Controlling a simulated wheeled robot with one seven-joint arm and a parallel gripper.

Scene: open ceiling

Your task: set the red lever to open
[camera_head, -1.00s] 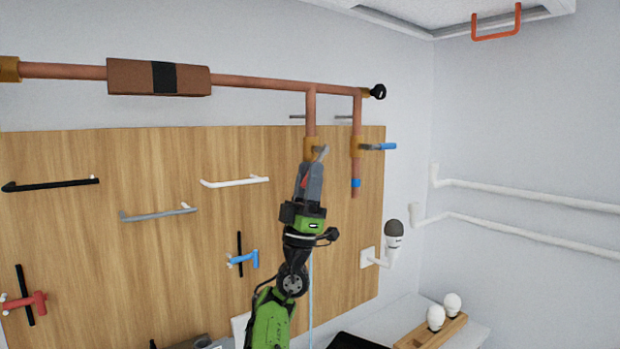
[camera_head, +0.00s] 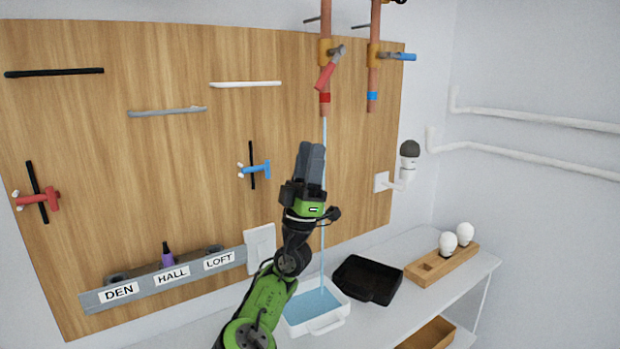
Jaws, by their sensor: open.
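The red lever (camera_head: 327,74) is on the brass valve of the left copper pipe, slanted down and to the left from its grey stem. A thin stream of water (camera_head: 324,205) falls from that pipe's red-banded end into a white tray (camera_head: 318,322) holding blue water. My gripper (camera_head: 312,148) is below the lever, pointing up, apart from it and empty. Its jaws are open, though from this angle the fingers look close together.
A blue lever (camera_head: 403,57) sticks out sideways on the right pipe. A red T-handle (camera_head: 38,200) and a blue one (camera_head: 255,170) are on the wooden board (camera_head: 150,150). A black tray (camera_head: 368,280) and a bulb holder (camera_head: 440,265) stand on the shelf. A lamp (camera_head: 409,158) juts out right.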

